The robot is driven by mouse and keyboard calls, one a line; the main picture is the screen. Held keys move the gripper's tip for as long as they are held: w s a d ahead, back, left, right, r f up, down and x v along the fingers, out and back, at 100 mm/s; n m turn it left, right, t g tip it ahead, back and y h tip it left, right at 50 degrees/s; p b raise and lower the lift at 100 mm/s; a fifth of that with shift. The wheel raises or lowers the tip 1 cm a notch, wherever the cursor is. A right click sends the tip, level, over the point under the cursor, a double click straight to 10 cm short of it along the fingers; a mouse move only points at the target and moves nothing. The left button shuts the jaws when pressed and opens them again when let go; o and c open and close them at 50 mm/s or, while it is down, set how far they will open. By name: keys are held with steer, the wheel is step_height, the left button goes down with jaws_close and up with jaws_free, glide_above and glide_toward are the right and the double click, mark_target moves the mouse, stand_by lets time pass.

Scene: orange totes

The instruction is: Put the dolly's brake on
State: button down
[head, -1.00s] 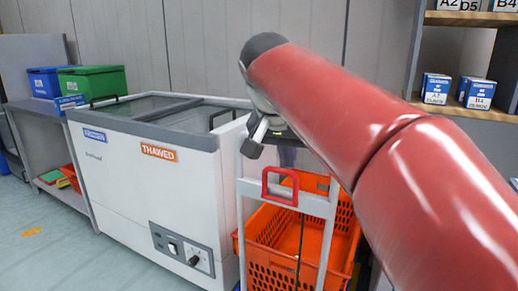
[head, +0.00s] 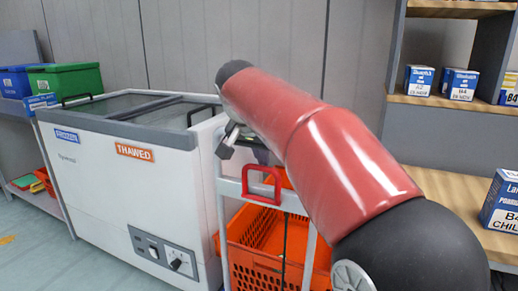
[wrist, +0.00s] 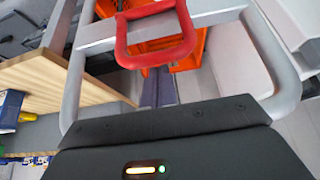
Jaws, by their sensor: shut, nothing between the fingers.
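The dolly (head: 223,205) has a grey tubular frame and stands beside the white freezer, with an orange tote (head: 262,240) on it. A red loop handle (head: 262,185) sits on the frame's upper crossbar; I take it for the brake lever. The wrist view shows the red loop (wrist: 156,58) around the grey crossbar (wrist: 100,32). My gripper (head: 228,140) is above and slightly left of the red loop, apart from it. Two dark finger-like bars (wrist: 157,88) lie together below the loop in the wrist view, shut and empty. The dolly's wheels are hidden.
The white freezer (head: 110,190), labelled FROZEN and THAWED, stands close on the dolly's left. Wooden shelves (head: 440,105) with blue-and-white boxes are at right. A green bin (head: 65,80) and blue bin (head: 14,82) sit at far left. Floor at lower left is clear.

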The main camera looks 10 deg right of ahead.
steer(key=shift+f, duration=0.15)
stand_by(0.3)
steer(key=shift+s+a+b, duration=0.1)
steer(key=shift+b, duration=0.35)
steer(key=shift+s+a+t+h+b, duration=0.1)
steer(key=shift+s+t+h+b, duration=0.05)
steer(key=shift+t+h+b, duration=0.2)
